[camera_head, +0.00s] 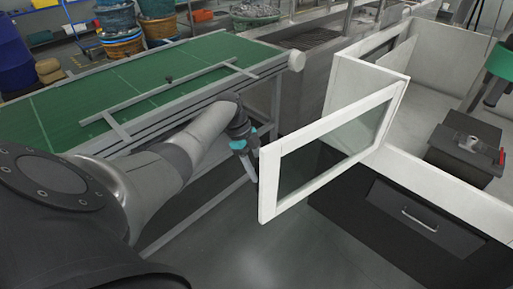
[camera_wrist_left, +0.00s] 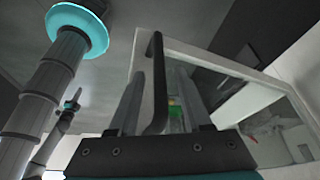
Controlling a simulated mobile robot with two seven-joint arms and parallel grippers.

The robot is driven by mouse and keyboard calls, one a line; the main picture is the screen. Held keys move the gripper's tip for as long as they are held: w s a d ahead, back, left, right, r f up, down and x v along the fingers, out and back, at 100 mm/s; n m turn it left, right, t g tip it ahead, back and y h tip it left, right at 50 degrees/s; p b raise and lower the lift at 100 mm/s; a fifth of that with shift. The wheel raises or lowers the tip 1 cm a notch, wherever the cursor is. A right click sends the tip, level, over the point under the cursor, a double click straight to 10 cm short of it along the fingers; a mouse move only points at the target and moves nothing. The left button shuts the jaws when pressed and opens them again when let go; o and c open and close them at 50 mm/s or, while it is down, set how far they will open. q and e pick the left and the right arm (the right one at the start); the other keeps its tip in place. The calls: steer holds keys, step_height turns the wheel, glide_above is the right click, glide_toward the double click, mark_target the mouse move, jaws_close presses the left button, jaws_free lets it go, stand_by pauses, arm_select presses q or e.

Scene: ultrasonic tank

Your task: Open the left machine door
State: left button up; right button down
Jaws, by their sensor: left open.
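The left machine door (camera_head: 268,185), a white frame around a glass pane, stands swung out from the white machine (camera_head: 365,85), open wide. In the left wrist view the door frame (camera_wrist_left: 235,68) fills the right half. A black bar handle (camera_wrist_left: 158,75) on it passes between the two fingers of my left gripper (camera_wrist_left: 155,100). The fingers are apart; I cannot tell whether either touches the handle. In the head view my left gripper (camera_head: 250,165) is at the door's free edge, partly hidden by the frame. My right gripper (camera_head: 492,92) seems to be at the right edge, its jaws unclear.
A green conveyor table (camera_head: 130,85) with metal rails runs along the left, close to my left arm. A dark box (camera_head: 462,145) with small items on top is inside the machine. A dark drawer front (camera_head: 410,215) is below. The floor under the door is clear.

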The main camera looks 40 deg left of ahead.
arm_select(q)
steer(key=v, duration=1.5)
steer(key=shift+a, duration=0.2)
steer(key=shift+r, duration=0.1)
steer(key=s+d+f+n+y+b, duration=0.1)
steer(key=s+d+f+n+b, duration=0.2)
steer(key=f, duration=1.1)
steer(key=s+d+f+n+g+y+b, duration=0.1)
steer(key=s+f+n+y+b, duration=0.3)
steer(key=f, duration=1)
steer(key=s+d+f+n+h, duration=0.15)
steer(key=s+f, duration=0.35)
steer(key=f, duration=0.8)
steer(key=s+d+f+n+b, duration=0.1)
steer(key=s+d+f, duration=0.5)
steer(key=s, duration=0.3)
steer(key=s+d+f+n+b, duration=0.2)
steer(key=s+d+f, duration=0.4)
steer(key=s, duration=0.3)
steer(key=s+d+f+n+t+b, duration=0.1)
steer(key=s+d+f+b, duration=0.1)
steer(key=s+d+f, duration=0.4)
steer(key=s+f, duration=0.1)
steer(key=s, duration=0.2)
steer(key=shift+d+f+y, duration=0.3)
steer(key=shift+d+y, duration=0.05)
